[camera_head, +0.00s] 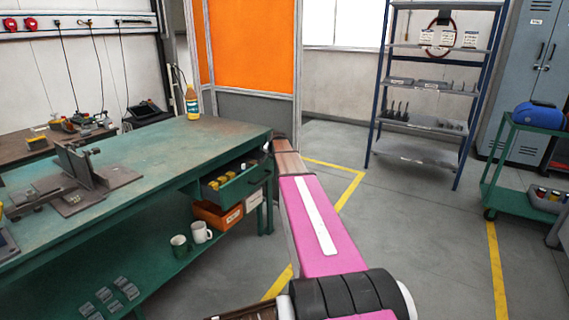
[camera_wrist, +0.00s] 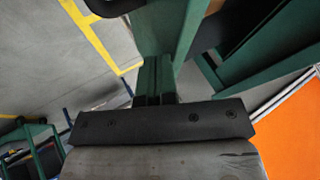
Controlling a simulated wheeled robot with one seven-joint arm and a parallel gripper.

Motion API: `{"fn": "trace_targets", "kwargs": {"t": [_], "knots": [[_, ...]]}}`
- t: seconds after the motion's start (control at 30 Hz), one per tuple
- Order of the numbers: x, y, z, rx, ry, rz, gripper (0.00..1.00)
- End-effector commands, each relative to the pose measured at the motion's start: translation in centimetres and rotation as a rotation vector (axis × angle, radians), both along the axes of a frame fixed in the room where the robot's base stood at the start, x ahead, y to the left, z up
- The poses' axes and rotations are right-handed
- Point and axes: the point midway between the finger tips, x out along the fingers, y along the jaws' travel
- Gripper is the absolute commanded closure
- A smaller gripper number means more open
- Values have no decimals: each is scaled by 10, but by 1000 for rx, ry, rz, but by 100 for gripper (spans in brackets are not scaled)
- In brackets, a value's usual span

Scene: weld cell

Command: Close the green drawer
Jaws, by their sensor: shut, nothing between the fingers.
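The green drawer (camera_head: 243,186) stands pulled out from the right end of the green workbench (camera_head: 150,160) in the head view. Its front has a dark handle, and several yellow and dark items lie inside. My pink arm reaches up to just right of the drawer front. The head view does not clearly show my fingers. In the wrist view my gripper (camera_wrist: 157,78) is shut and empty, with green panels close beyond it. A green panel, likely the drawer front (camera_wrist: 162,28), is right ahead of the fingertips. I cannot tell whether they touch.
An orange box (camera_head: 217,214) and two mugs (camera_head: 200,232) stand on the bench's lower shelf. A bottle (camera_head: 192,103) and a vise-like fixture (camera_head: 85,175) are on top. A blue-framed rack (camera_head: 420,152) and green cart (camera_head: 522,199) stand right. Floor between is clear.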

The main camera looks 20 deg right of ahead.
Motion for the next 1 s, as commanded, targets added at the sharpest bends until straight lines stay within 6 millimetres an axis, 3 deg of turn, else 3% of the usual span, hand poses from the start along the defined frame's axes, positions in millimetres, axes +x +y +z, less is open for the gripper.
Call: {"fn": "trace_targets", "kwargs": {"t": [0.1,0.4,1.0], "knots": [[27,18,0,0,0,2,100],[62,47,0,-1,0,1,100],[72,57,0,-1,0,1,100]]}}
